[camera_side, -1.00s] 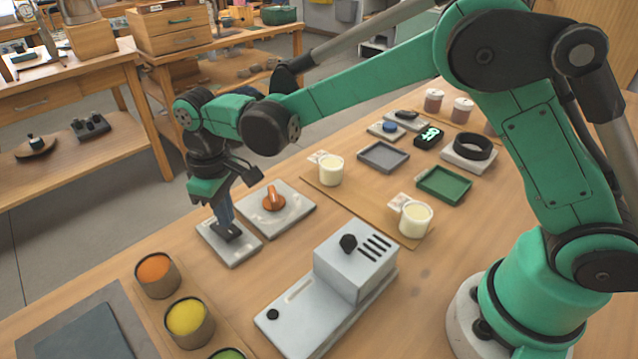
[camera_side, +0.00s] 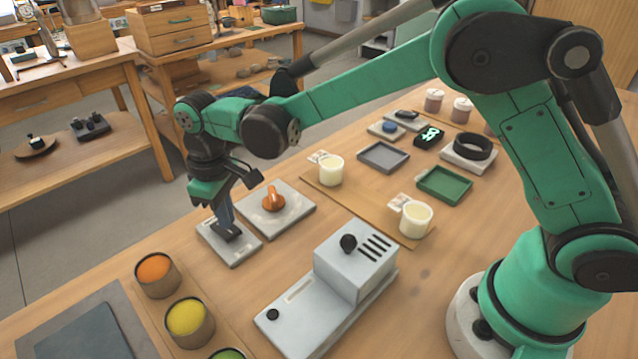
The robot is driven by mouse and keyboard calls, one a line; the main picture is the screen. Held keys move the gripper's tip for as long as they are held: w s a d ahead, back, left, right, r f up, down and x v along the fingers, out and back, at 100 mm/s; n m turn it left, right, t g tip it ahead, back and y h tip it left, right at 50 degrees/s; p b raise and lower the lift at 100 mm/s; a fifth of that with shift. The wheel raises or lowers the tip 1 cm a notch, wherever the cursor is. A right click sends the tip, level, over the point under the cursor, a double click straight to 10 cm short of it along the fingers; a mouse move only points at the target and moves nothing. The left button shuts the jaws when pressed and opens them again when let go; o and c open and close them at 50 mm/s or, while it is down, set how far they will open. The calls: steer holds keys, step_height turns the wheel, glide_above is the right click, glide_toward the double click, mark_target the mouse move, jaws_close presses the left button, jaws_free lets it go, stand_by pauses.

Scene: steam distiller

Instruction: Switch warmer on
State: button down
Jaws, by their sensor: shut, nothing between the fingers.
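A grey plate (camera_side: 242,252) with a black switch-like piece (camera_side: 233,238) lies on the table at centre left. My gripper (camera_side: 228,228) points down over this plate. Its fingers are shut with nothing between them, and the tips are at or just above the black piece. I cannot tell whether they touch it, and they partly hide it. A grey box-shaped unit (camera_side: 345,262) with a black knob (camera_side: 348,243), dark slots and a low front deck stands to the right. No label names either one as the warmer.
A pale plate (camera_side: 298,213) with an orange handle (camera_side: 273,198) lies right beside the switch plate. Cups of orange (camera_side: 154,268) and yellow (camera_side: 186,318) stand front left. Candle jars (camera_side: 331,170) and trays (camera_side: 444,185) lie farther right.

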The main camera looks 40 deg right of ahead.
mark_target(231, 231)
steer(key=shift+f, duration=1.05)
stand_by(0.4)
steer(key=shift+r, duration=3.55)
steer(key=shift+d, duration=0.1)
steer(key=s+d+r+m+t, duration=0.4)
steer(key=s+d+m+t, duration=0.2)
steer(key=s+d, duration=0.6)
steer(key=d+t, duration=0.1)
steer(key=d, duration=0.2)
steer(key=shift+d, duration=0.15)
steer(key=shift+s, duration=0.1)
